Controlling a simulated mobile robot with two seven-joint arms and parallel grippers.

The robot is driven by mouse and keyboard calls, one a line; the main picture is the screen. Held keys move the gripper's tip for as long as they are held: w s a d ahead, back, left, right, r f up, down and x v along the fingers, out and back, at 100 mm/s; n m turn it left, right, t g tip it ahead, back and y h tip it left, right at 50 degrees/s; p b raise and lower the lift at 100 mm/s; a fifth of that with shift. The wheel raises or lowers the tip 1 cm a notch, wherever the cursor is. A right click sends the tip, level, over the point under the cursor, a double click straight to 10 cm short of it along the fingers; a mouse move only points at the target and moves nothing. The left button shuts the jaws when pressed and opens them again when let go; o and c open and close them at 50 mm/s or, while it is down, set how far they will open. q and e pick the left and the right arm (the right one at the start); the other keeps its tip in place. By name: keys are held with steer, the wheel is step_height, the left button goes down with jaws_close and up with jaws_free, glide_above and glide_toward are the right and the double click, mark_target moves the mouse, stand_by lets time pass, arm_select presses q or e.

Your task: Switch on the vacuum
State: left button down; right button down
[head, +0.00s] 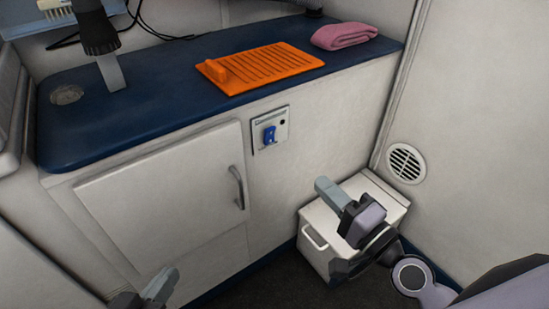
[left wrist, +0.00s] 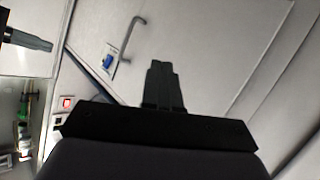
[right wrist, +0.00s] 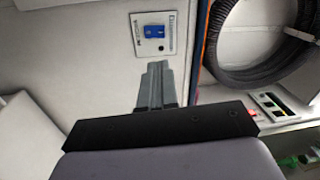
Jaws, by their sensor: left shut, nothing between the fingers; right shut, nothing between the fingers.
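The blue switch (head: 269,135) is on a small pale panel (head: 284,118) on the white cabinet front, just under the blue counter. It shows small in the left wrist view (left wrist: 108,62) and larger in the right wrist view (right wrist: 154,31). I cannot tell its on or off position. My right gripper (head: 328,190) is shut and empty, below and right of the panel in the head view. In the right wrist view its fingertips (right wrist: 156,68) point towards the panel, apart from it. My left gripper (head: 166,284) is shut and empty, low in front of the cabinet door.
The cabinet door (head: 165,190) has a bar handle (head: 237,187). A white box (head: 318,262) stands under my right gripper. A coiled black hose (right wrist: 260,45) shows in the right wrist view.

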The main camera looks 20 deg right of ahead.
arm_select(q)
steer(key=shift+w+f+h+b, duration=0.2)
steer(key=shift+f+h+b, duration=0.1)
steer(key=shift+f+b, duration=0.45)
arm_select(e)
steer(key=shift+w+a+f+m+t, duration=0.15)
steer(key=shift+w+f+m+t, duration=0.2)
steer(key=shift+m, duration=0.45)
arm_select(q)
steer(key=shift+r, duration=0.2)
arm_select(e)
steer(key=shift+w, duration=0.1)
steer(key=p, duration=0.2)
glide_toward(272, 133)
steer(key=x, duration=0.5)
steer(key=shift+r+p, duration=0.1)
steer(key=shift+p, duration=0.2)
steer(key=shift+x, duration=0.9)
arm_select(q)
steer(key=shift+s+a+g, duration=0.1)
steer(key=shift+a+g, duration=0.05)
steer(key=shift+g, duration=0.15)
